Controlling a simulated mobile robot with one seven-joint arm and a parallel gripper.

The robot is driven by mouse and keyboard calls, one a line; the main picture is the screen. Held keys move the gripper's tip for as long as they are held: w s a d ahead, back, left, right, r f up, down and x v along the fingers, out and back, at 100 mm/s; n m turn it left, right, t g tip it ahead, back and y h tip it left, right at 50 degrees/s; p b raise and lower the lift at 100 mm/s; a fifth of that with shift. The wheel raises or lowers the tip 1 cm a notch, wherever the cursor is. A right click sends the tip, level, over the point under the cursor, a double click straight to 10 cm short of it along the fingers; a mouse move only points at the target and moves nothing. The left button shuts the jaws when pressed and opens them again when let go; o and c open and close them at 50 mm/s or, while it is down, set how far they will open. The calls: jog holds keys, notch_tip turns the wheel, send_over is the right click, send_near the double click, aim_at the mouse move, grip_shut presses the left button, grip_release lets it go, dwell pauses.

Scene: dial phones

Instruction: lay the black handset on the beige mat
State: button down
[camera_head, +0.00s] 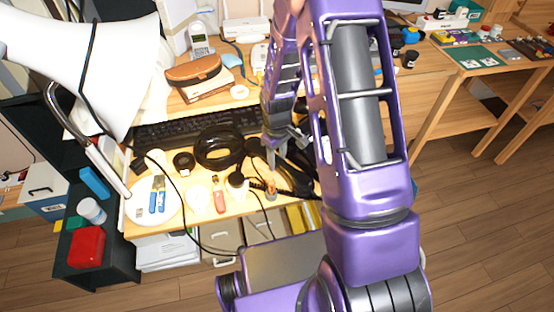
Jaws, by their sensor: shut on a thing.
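My gripper (279,152) is over the desk's front right part, partly hidden by my purple arm. It is shut on the black handset (293,180), a dark curved shape directly under the fingers. The handset's right end is hidden behind my arm, and I cannot tell if it touches the desk. A dark coiled cord (258,185) runs to its left. I cannot make out the beige mat against the pale wooden desk; it may be hidden behind my arm.
Around the gripper are a black ring-shaped thing (219,147), a black keyboard (180,132) and a red-and-white small item (219,198). A white lamp (85,55) leans over the left side. A brown case (194,72) and a cordless phone (199,40) stand behind. The desk is crowded.

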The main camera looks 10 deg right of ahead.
aim_at(277, 159)
jog(key=shift+f, duration=0.15)
jog(key=c, duration=0.5)
grip_release()
notch_tip(277, 159, up, 12)
jog(key=p, duration=0.2)
jog(key=shift+r, duration=0.25)
